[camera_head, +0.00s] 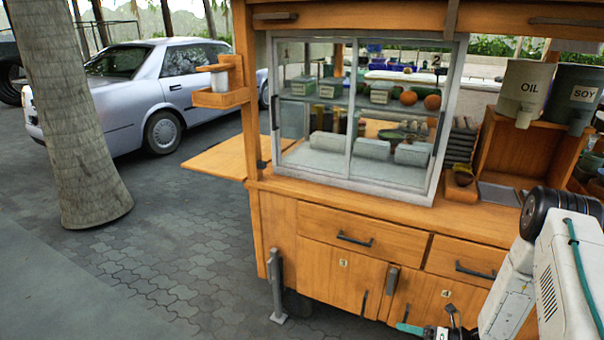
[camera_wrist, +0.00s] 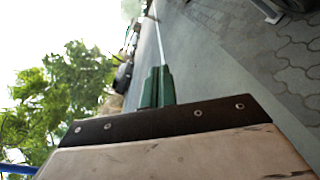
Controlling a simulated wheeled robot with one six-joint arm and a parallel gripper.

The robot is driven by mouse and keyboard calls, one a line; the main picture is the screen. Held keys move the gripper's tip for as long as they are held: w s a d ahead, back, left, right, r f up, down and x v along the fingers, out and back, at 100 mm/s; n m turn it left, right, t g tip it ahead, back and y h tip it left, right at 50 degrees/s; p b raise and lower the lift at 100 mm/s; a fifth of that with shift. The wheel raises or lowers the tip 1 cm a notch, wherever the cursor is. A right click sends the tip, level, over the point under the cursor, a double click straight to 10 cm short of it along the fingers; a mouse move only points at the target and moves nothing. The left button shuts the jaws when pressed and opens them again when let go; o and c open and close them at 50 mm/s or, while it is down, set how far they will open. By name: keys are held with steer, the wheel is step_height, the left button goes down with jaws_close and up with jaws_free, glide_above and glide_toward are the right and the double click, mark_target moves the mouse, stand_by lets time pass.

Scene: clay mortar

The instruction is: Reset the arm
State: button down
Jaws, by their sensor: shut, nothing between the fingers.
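My gripper (camera_wrist: 157,88) shows in the wrist view as two green fingers held together, with nothing between them. Behind the fingers are a dark plate and a pale housing of mine. In the head view, the green tip of my gripper (camera_head: 408,328) shows low at the bottom edge, in front of the lower cupboard doors of the wooden food cart (camera_head: 325,220). My white arm comes in from the lower right corner. Part of the gripper is cut off by the frame's bottom edge.
The cart has a glass display case (camera_head: 370,120), drawers with dark handles, and containers marked OIL (camera_head: 526,88) and SOY (camera_head: 580,95). A side shelf (camera_head: 215,160) sticks out left. A palm trunk (camera_head: 75,120) and a silver car (camera_head: 165,95) stand left. The paving between is clear.

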steer(key=s+a+r+n+g+h, duration=0.1)
steer(key=s+r+n+g, duration=0.25)
steer(key=r+n, duration=0.35)
steer(key=s+a+r+n+g+h, duration=0.1)
steer(key=s+r+n+g+h, duration=0.15)
steer(key=r+n+g, duration=0.4)
steer(key=s+a+r+n+g+h, duration=0.1)
steer(key=s+a+r+n, duration=0.15)
steer(key=r+n, duration=0.45)
steer(key=s+r+n+t+h, duration=0.2)
steer(key=s+r+n+h, duration=0.3)
steer(key=s+r, duration=0.4)
steer(key=s+r+n+t+h, duration=0.3)
steer(key=s+r+n+h, duration=0.3)
steer(key=s+r, duration=0.4)
steer(key=shift+d+r+n+t, duration=0.4)
steer(key=shift+r+n, duration=0.45)
steer(key=shift+r, duration=2.35)
